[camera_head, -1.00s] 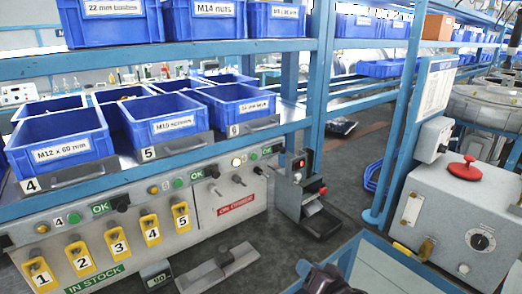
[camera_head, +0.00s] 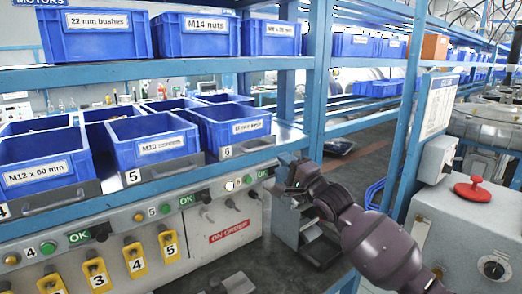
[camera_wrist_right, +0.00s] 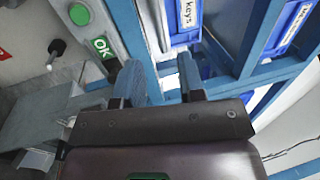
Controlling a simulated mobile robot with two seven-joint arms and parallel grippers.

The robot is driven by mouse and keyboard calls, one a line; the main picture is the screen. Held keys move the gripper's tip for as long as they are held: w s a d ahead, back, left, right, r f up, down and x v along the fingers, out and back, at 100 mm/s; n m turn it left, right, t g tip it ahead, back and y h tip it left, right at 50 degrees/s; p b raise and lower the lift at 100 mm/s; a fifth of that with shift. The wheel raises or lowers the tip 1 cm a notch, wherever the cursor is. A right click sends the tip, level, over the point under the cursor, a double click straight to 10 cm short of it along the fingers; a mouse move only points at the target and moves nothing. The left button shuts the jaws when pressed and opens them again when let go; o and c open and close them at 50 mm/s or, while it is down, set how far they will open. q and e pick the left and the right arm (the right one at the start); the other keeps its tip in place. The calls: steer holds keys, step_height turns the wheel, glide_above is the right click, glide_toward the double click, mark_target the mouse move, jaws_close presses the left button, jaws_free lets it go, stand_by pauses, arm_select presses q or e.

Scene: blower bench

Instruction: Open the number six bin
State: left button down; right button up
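The number six bin (camera_head: 238,128) is a blue open-topped bin at the right end of the lower shelf row. Its grey front (camera_head: 250,146) carries a "6" plate and a bar handle (camera_head: 260,143). My right gripper (camera_head: 284,168) is just right of and slightly below that handle, by the blue shelf post, with no clear contact. In the right wrist view, the fingers of my right gripper (camera_wrist_right: 158,86) stand apart with nothing gripped between them. The handle is not clearly seen there. My left gripper is not in view.
The number five bin (camera_head: 150,142) stands left of it. Below runs a panel with a green OK button (camera_head: 248,179), knobs and yellow numbered tags. A blue shelf post (camera_head: 318,80) rises beside my right gripper. A grey machine with a red knob (camera_head: 472,188) stands at right.

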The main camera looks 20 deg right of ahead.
mark_target(261, 148)
steer(key=b+x, duration=0.1)
steer(key=x, duration=0.9)
steer(key=shift+w, duration=0.15)
jaws_close()
